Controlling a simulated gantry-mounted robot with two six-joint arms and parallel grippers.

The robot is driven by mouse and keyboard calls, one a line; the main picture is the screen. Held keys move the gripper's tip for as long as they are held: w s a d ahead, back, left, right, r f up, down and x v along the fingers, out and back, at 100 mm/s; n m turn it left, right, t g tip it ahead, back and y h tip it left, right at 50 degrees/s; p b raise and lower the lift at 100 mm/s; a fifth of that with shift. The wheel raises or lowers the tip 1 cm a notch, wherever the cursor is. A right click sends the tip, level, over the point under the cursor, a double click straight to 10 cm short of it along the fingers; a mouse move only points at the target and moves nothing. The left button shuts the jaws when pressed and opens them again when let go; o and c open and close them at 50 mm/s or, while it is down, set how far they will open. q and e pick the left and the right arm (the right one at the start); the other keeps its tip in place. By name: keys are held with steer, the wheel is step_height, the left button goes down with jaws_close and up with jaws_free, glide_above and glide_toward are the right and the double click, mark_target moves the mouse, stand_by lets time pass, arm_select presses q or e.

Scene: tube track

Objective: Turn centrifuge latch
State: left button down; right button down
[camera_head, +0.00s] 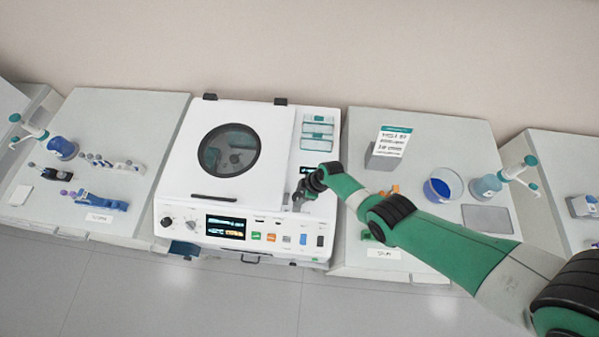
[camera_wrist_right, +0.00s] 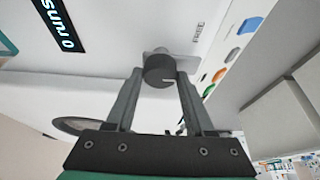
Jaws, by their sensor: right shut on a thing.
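The white centrifuge (camera_head: 180,180) stands in the middle of the head view with its lid down and a dark round window in it. My right gripper (camera_head: 298,200) is at the right side of the centrifuge top, beside the lid. In the right wrist view my right gripper (camera_wrist_right: 161,80) is shut on the latch (camera_wrist_right: 160,66), a dark round knob on a light plate, with one finger on each side. A label is printed near the knob. The latch is mostly hidden by my gripper in the head view. My left gripper is not in view.
The front panel has a lit display (camera_head: 226,227) and several coloured buttons. Left of the centrifuge is a bench with a blue rack (camera_head: 100,201) and small tubes.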

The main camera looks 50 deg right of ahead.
steer(key=shift+m, duration=0.3)
steer(key=m+h+p, duration=0.1)
steer(key=m, duration=0.1)
steer(key=shift+a+m+t, duration=0.15)
steer(key=shift+m+t, duration=0.15)
steer(key=shift+t, duration=0.1)
steer(key=m+h, duration=0.1)
steer(key=m, duration=0.2)
steer(key=shift+a+m, duration=0.1)
steer(key=shift+m, duration=0.2)
steer(key=m+h, duration=0.1)
steer(key=m, duration=0.1)
steer(key=shift+a+m+h, duration=0.1)
steer(key=shift+m+h, duration=0.2)
steer(key=m+h+b, duration=0.1)
steer(key=m, duration=0.2)
steer(key=shift+a+f+m, duration=0.1)
steer(key=shift+m, duration=0.3)
steer(key=shift+m+g+h+b, duration=0.4)
steer(key=shift+m+g, duration=0.2)
steer(key=shift+m, duration=0.6)
steer(key=shift+m+g+h, duration=0.3)
steer(key=shift+m+h, duration=0.1)
steer(key=shift+m, duration=0.7)
